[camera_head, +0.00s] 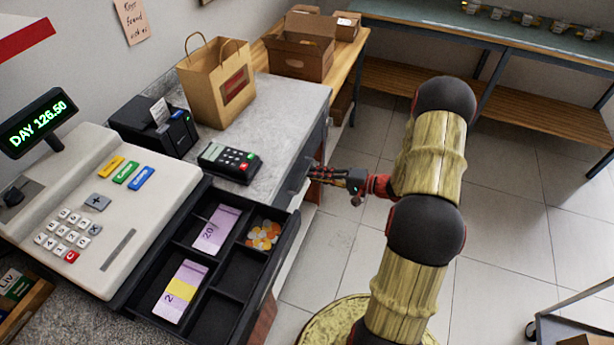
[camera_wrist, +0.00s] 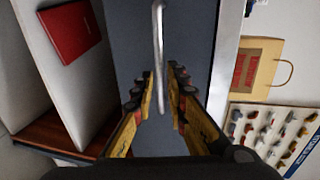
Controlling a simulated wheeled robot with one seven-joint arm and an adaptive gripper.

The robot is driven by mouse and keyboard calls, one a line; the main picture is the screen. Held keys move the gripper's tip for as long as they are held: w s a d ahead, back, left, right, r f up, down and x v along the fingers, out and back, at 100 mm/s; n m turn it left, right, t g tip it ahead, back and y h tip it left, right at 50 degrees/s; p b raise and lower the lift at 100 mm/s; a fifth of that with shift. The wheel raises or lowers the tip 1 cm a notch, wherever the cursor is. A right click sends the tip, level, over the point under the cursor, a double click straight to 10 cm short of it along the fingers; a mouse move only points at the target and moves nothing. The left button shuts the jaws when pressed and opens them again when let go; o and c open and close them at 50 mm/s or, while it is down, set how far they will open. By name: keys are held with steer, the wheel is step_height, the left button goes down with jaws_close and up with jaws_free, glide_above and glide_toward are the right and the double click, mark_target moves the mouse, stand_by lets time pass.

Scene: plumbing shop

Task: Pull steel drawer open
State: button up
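The steel drawer shows in the wrist view as a flat blue-grey front (camera_wrist: 120,35) with a long steel bar handle (camera_wrist: 158,50). In the head view the drawer front is mostly hidden, seen edge-on below the counter. My gripper (camera_head: 318,174) is at the counter's front side, pointing at it. In the wrist view my gripper (camera_wrist: 159,98) is open, with one yellow-and-black finger on each side of the handle's lower end. I see a gap between the handle and each finger. I cannot tell how deep the handle sits between them.
A cash register (camera_head: 95,215) has its black cash tray (camera_head: 250,285) out, near my gripper. A card terminal (camera_head: 230,160), receipt printer (camera_head: 152,125) and paper bag (camera_head: 215,85) stand on the counter (camera_head: 285,105). A red book (camera_wrist: 72,32) lies on open shelving.

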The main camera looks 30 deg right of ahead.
steer(key=shift+b+x, duration=0.3)
steer(key=shift+x, duration=1.65)
steer(key=shift+c, duration=0.4)
jaws_close()
steer(key=shift+s, duration=0.1)
steer(key=f+b+v, duration=0.1)
steer(key=f+v, duration=0.1)
steer(key=v, duration=1)
steer(key=s+f+b+v, duration=0.1)
steer(key=f+v, duration=0.2)
steer(key=v, duration=1)
steer(key=shift+s+d+f, duration=0.2)
steer(key=shift+d, duration=0.35)
steer(key=shift+o, duration=0.4)
jaws_free()
